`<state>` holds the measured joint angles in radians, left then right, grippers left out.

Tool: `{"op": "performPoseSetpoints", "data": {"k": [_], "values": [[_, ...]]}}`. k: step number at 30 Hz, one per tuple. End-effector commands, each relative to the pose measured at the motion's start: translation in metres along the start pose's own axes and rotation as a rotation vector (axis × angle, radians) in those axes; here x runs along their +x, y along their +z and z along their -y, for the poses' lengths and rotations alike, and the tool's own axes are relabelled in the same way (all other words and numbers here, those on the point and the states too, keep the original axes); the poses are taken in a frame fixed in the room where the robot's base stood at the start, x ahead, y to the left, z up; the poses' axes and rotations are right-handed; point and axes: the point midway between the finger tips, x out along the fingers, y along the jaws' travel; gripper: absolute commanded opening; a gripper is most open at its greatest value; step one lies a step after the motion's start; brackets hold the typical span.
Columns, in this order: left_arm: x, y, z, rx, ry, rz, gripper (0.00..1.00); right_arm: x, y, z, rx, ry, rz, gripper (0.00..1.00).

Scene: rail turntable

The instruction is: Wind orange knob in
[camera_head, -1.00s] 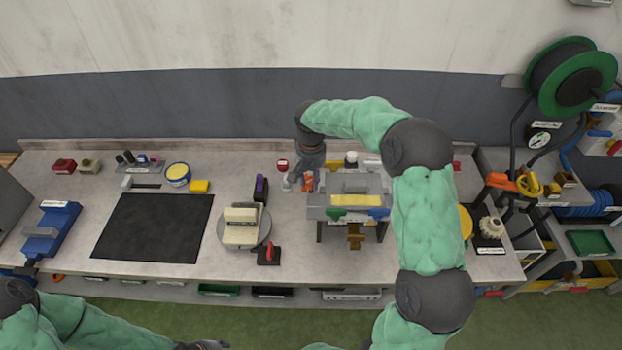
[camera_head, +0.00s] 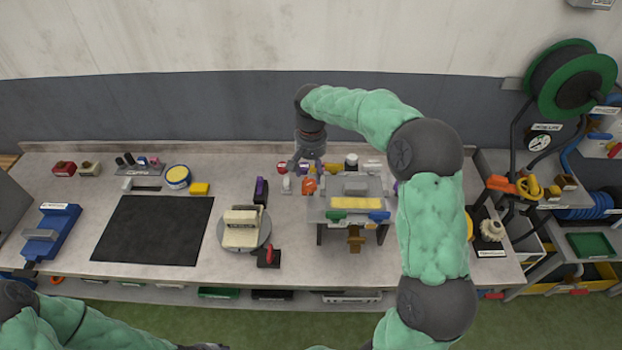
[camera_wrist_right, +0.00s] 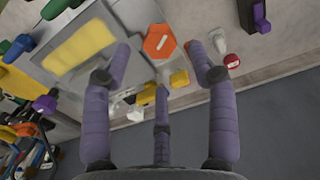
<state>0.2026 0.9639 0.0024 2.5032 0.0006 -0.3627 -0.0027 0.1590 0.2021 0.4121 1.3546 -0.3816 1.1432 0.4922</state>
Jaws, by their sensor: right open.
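The orange knob (camera_head: 309,186) is at the left end of a grey fixture (camera_head: 320,214) with a yellow top plate. In the right wrist view the knob (camera_wrist_right: 159,41) shows as an orange hexagon, ahead of and between the spread fingers. My right gripper (camera_head: 302,166) is open and empty, just behind the knob in the head view and apart from it. Its purple fingers (camera_wrist_right: 163,68) stand wide in the wrist view. Only a sliver of my left gripper (camera_head: 205,346) shows at the bottom edge, and its jaws cannot be made out.
A turntable (camera_head: 241,241) with a cream block stands left of the fixture, with a red-handled black piece (camera_head: 269,257) beside it. A purple-topped black block (camera_head: 261,189) and a small white-and-red piece (camera_head: 286,185) are near the knob. A black mat (camera_head: 150,229) lies farther left.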

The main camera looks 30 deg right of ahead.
Motion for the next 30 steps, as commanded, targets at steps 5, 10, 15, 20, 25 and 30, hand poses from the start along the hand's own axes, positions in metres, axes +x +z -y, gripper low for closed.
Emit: {"op": "performPoseSetpoints", "data": {"k": [5, 10, 15, 20, 25, 30], "values": [[0.000, 0.000, 0.000, 0.000, 0.000, 0.000, 0.40, -0.035, 0.000, 0.001, 0.000, -0.001, -0.002, 0.59], [0.000, 0.000, 0.000, 0.000, 0.000, 0.000, 0.40, -0.057, 0.000, 0.001, 0.000, -0.001, 0.001, 0.59], [0.000, 0.000, 0.000, 0.000, 0.000, 0.000, 0.40, -0.066, 0.001, 0.001, 0.000, 0.000, 0.002, 0.59], [0.000, 0.000, 0.000, 0.000, 0.000, 0.000, 0.40, -0.068, 0.001, 0.001, 0.000, 0.000, 0.003, 0.59], [0.000, 0.000, 0.000, 0.000, 0.000, 0.000, 0.40, -0.067, 0.001, 0.000, 0.000, 0.000, 0.002, 0.59], [0.000, 0.000, 0.000, 0.000, 0.000, 0.000, 0.40, -0.067, 0.001, 0.000, 0.000, 0.000, 0.002, 0.59]]}}
